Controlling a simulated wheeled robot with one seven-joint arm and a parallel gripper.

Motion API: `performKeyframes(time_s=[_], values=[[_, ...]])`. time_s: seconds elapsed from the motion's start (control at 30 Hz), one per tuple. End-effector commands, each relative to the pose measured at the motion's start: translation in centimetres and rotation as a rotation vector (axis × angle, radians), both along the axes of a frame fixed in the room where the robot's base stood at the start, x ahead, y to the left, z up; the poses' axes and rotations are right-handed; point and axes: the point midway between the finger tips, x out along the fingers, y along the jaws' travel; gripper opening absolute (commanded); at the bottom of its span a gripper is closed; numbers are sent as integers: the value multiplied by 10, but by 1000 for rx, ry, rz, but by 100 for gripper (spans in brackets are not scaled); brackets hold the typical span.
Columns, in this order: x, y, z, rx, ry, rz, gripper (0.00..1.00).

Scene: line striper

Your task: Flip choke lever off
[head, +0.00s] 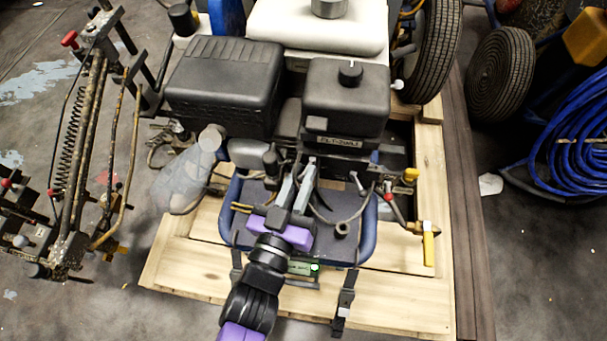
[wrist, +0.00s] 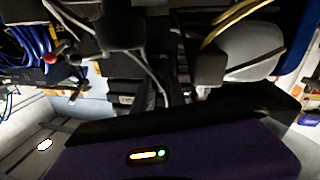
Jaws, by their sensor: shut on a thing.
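The engine of the line striper (head: 347,97) has a black air-cleaner box with a round knob on top. My gripper (head: 298,172) reaches in from the front, its two grey fingers pointing at the engine's front just below that box. The fingers are closed on a small part there, which I take to be the choke lever. The lever itself is hidden by the fingertips and too small to make out. In the wrist view my purple gripper body fills the bottom, and the area around the fingertips is dark and cluttered.
A black muffler cover (head: 225,85) stands left of the air cleaner. A red-tipped lever (head: 390,196) and a yellow-handled valve (head: 428,246) are to the right. Cables and hoses run close around my fingers.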

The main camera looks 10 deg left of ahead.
Motion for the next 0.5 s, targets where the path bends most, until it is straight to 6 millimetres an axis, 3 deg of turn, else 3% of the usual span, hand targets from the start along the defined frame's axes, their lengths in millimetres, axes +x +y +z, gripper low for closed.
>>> performKeyframes(time_s=[0.5], values=[[0,8,-1,2,4,-24,0]])
